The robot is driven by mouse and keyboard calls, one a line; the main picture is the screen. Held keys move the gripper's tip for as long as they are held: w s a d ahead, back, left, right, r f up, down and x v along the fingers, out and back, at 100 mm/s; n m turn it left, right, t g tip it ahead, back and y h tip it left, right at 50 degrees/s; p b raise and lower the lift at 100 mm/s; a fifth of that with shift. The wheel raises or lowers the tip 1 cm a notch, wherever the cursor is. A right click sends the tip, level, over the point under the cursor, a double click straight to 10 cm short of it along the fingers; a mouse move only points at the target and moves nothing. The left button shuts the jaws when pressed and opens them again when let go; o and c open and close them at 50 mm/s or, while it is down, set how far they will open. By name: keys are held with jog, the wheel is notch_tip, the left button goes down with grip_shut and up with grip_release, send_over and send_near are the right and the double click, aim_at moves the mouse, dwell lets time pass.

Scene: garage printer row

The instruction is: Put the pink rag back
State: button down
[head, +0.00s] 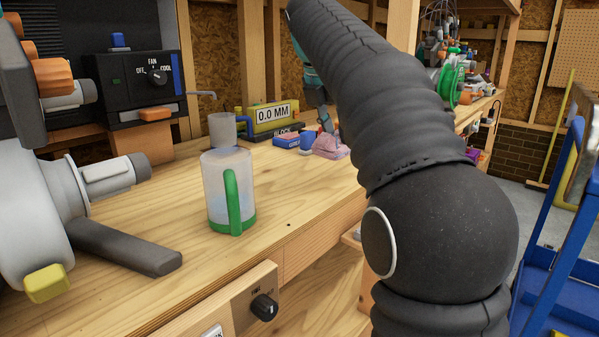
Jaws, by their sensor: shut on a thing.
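The pink rag (329,148) is a crumpled bundle at the far right part of the wooden workbench, near its edge. My gripper (327,127) comes down on it from above and is shut on its upper part. The fingertips are small in view, and my dark arm covers part of what lies around them. The rag's lower side is at or very near the bench top; I cannot tell whether it touches.
A blue cup (307,142) and a blue box (287,141) stand just left of the rag. A clear jug with green handle (228,190) stands nearer, on the bench (300,195). A yellow gauge reading 0.0 MM (271,117) is behind. A blue cart (560,245) is right.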

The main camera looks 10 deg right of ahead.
jog(key=a+f, duration=0.1)
jog(key=a, duration=0.1)
jog(key=w+a+f, duration=0.1)
jog(key=a+f, duration=0.1)
jog(key=w+a+f+b, duration=0.1)
jog(key=a, duration=0.1)
jog(key=shift+a+f, duration=0.2)
jog(key=shift+f+b, duration=0.7)
jog(key=shift+f, duration=1.25)
jog(key=shift+f, duration=0.15)
jog(key=c, duration=0.9)
grip_release()
